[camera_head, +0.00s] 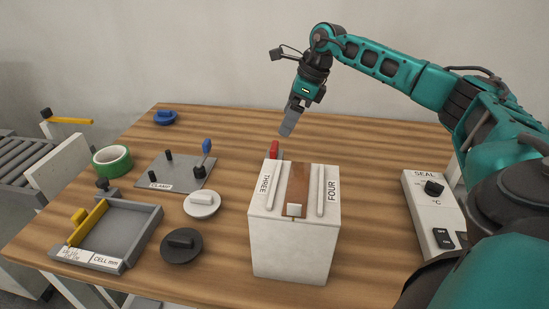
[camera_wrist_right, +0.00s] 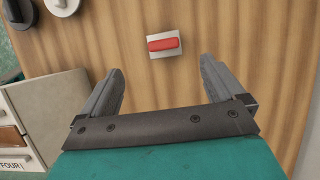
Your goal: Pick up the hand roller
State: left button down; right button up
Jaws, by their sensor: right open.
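The hand roller appears to be the small grey block with a red handle (camera_head: 274,148). In the head view it stands behind the white box, which hides part of it. In the right wrist view the red-handled piece (camera_wrist_right: 164,44) lies on the wood, ahead of and between the fingertips, untouched. My right gripper (camera_head: 288,131) hangs above the table, just behind the box, pointing down. In the wrist view its two fingers (camera_wrist_right: 157,72) are wide apart with nothing between them. My left gripper is in neither view.
The white box (camera_head: 292,250) marked THREE and FOUR stands in front of the red-handled piece. A SEAL control unit (camera_head: 425,215) is at right. A clamp plate (camera_head: 180,175), green tape (camera_head: 112,160), grey tray (camera_head: 135,225) and round knobbed discs are at left. The table's back is mostly clear.

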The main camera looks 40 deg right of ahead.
aim_at(275, 145)
jog(key=b+x, duration=0.1)
jog(key=x, duration=0.6)
jog(key=shift+w+d+f, duration=0.1)
jog(key=shift+w+f, duration=0.05)
jog(key=shift+f, duration=0.25)
jog(key=shift+d+b+x, duration=0.2)
jog(key=shift+b+x, duration=0.45)
jog(key=shift+x, duration=2.35)
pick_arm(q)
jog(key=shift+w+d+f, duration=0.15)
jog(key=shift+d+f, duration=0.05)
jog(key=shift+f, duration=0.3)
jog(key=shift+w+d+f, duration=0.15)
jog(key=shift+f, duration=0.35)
pick_arm(e)
jog(key=shift+c, duration=0.3)
jog(key=c, duration=1.1)
